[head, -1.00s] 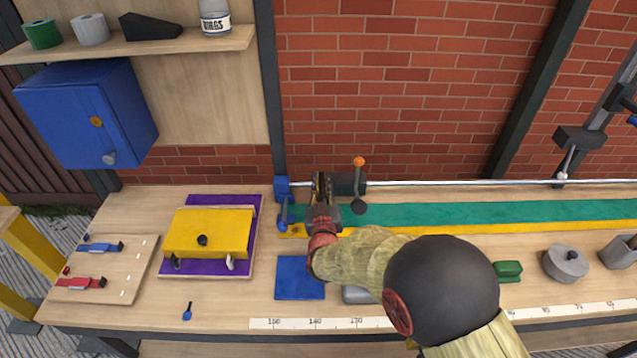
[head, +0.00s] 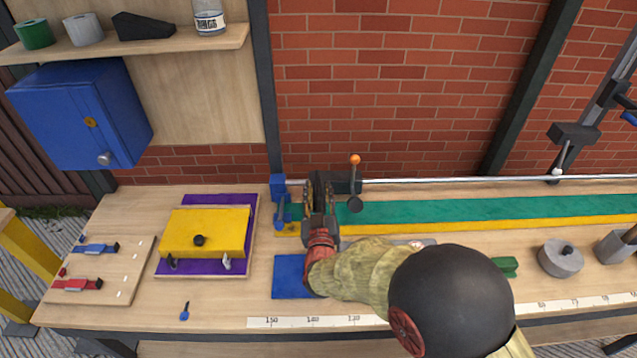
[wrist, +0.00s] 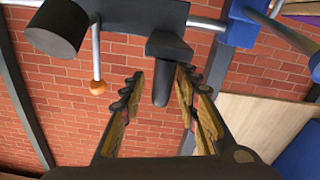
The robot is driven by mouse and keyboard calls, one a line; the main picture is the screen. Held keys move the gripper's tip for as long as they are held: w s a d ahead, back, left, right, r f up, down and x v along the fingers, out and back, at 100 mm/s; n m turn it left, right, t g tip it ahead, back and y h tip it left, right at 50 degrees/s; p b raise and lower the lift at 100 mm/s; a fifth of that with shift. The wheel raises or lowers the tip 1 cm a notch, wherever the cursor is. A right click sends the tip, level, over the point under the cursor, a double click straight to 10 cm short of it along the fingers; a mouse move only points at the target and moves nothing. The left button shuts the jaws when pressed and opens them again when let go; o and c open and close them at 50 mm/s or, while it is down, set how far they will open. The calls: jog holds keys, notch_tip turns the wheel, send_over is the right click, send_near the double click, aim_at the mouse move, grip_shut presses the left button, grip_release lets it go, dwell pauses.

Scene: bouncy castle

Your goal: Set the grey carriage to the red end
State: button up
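The dark grey carriage (head: 344,184) sits on the metal rail near its left end, close to a blue end block (head: 278,187). It has an upright lever with an orange ball (head: 355,160) and a black round knob (head: 355,204). In the wrist view, the orange ball (wrist: 98,88) and the blue block (wrist: 240,28) show beside the rail. My gripper (head: 319,180) is open at the carriage's left part. In the wrist view, a dark peg (wrist: 162,85) stands between my open fingers (wrist: 160,88), apart from both. No red end shows.
A green strip (head: 450,210) and yellow strip run below the rail. A grey bracket (head: 572,135) with a lever stands at the right. A yellow block (head: 207,232) on a purple mat, a blue mat (head: 290,275) and a lidded grey pot (head: 560,258) are on the bench.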

aim_at(319, 202)
jog(key=s, duration=0.8)
jog(key=shift+a, duration=0.15)
jog(key=shift+w+r+m+p, duration=0.35)
jog(key=shift+w+p, duration=0.2)
jog(key=shift+p, duration=0.35)
jog(key=shift+w+m+p, duration=0.75)
jog(key=shift+w+p, duration=0.05)
jog(key=shift+p, duration=0.35)
jog(key=shift+w+f+m+p, duration=0.15)
jog(key=shift+w+m+p, duration=0.75)
jog(key=shift+p, duration=0.2)
jog(key=shift+w+f, duration=0.15)
jog(key=shift+f, duration=0.05)
jog(key=shift+w+d+b, duration=0.15)
jog(key=shift+w+b, duration=0.25)
jog(key=shift+w, duration=1.55)
jog(key=shift+w+d+b, duration=0.1)
jog(key=shift+w+b, duration=0.25)
jog(key=shift+w, duration=1.6)
jog(key=shift+c, duration=0.2)
jog(key=c, duration=0.7)
